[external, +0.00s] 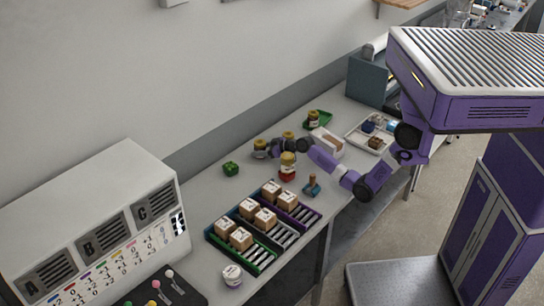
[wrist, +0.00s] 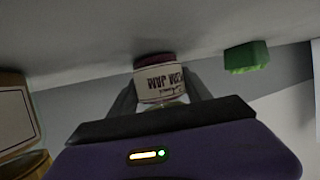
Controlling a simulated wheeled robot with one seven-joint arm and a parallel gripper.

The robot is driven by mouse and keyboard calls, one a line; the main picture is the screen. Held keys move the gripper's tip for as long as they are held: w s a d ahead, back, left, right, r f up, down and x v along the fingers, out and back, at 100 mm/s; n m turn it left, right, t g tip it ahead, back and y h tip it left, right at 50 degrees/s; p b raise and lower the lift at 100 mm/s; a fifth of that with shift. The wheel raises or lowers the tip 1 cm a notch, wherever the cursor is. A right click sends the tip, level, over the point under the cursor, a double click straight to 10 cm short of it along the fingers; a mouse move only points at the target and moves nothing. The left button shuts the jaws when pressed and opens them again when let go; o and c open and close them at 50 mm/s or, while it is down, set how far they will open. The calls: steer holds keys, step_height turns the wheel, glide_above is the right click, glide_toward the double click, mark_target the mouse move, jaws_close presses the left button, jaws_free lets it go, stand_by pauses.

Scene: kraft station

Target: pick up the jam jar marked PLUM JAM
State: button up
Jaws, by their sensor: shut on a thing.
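The jar marked PLUM JAM (wrist: 160,84) is between my gripper's two dark fingers (wrist: 162,100) in the wrist view, and they are shut on its sides. Its pale label with dark lettering appears upside down in that view, with a dark plum band above it. In the external view my gripper (external: 272,148) is over the back of the bench, with the jar (external: 260,150) at its tip. The jar is small there and partly hidden by the fingers. I cannot tell whether its base touches the bench.
A green block (external: 231,169) stands left of the jar and shows in the wrist view (wrist: 245,57). Racks of boxes (external: 285,236) lie in front. The wall is behind.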

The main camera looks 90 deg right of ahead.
steer(key=shift+r, duration=0.1)
jaws_close()
